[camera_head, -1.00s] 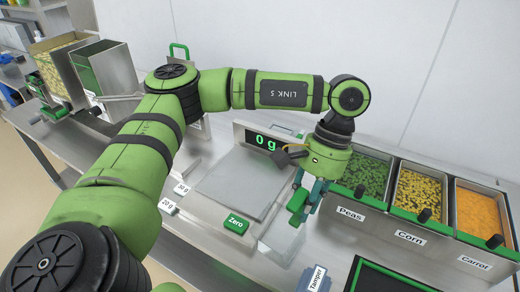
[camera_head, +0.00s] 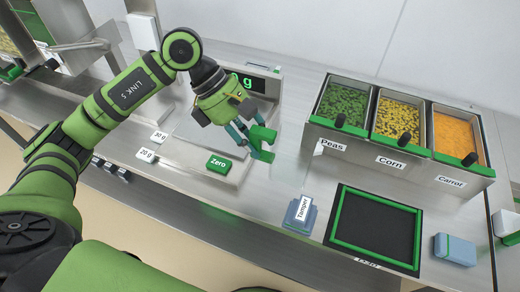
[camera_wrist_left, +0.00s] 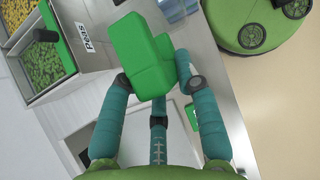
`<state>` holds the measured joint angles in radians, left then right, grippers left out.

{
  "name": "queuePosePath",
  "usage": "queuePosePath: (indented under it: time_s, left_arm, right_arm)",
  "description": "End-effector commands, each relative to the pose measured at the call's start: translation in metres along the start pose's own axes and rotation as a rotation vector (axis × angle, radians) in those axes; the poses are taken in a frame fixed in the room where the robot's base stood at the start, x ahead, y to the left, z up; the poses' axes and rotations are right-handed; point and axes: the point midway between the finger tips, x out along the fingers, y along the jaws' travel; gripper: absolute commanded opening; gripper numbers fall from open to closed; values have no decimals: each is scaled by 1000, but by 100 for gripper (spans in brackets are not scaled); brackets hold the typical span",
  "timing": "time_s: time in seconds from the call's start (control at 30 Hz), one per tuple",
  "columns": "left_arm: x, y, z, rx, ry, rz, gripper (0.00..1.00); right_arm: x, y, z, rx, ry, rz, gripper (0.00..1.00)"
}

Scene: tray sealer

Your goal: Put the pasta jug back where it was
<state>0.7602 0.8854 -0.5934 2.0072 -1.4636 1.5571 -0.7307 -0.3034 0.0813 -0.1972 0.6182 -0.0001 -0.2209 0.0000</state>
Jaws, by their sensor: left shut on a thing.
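My left gripper (camera_head: 256,140) is shut on a green, blocky object (camera_head: 263,139), near the right edge of the scale and left of the Peas bin. In the left wrist view the object (camera_wrist_left: 138,55) sits between the teal fingers, large and plain green. I cannot tell from its shape whether it is the pasta jug or part of it. The scale plate (camera_head: 205,128) is partly hidden behind my left arm and gripper. At the far left, a metal bin with pasta (camera_head: 8,42) is cut off by the picture edge. My right gripper is not in view.
Bins of peas (camera_head: 345,104), corn (camera_head: 397,119) and carrot (camera_head: 456,137) stand at the right. In front are a blue piece labelled Tamper (camera_head: 300,212), a dark green-framed mat (camera_head: 374,228) and a blue-grey block (camera_head: 455,249). The green Zero button (camera_head: 218,163) is on the scale's front.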

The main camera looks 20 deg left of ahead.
Motion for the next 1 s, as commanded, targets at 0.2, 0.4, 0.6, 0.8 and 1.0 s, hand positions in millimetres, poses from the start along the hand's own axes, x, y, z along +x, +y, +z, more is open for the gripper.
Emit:
queuePosePath:
  time_s: [0.2, 0.4, 0.6, 0.8, 1.0]
  left_arm:
    - [4, 40, -43, -7, -1, -3, 0]
    - [8, 66, -72, 0, -2, -2, 0]
    - [12, 75, -84, 4, 0, -4, 0]
    - [33, 75, -100, 2, -1, -6, 0]
    - [43, 75, -108, 5, 0, -2, 0]
  right_arm:
    - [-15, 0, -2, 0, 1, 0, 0]
    - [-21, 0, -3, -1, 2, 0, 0]
    - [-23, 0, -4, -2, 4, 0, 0]
    - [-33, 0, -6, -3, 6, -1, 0]
    - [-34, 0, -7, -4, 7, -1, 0]
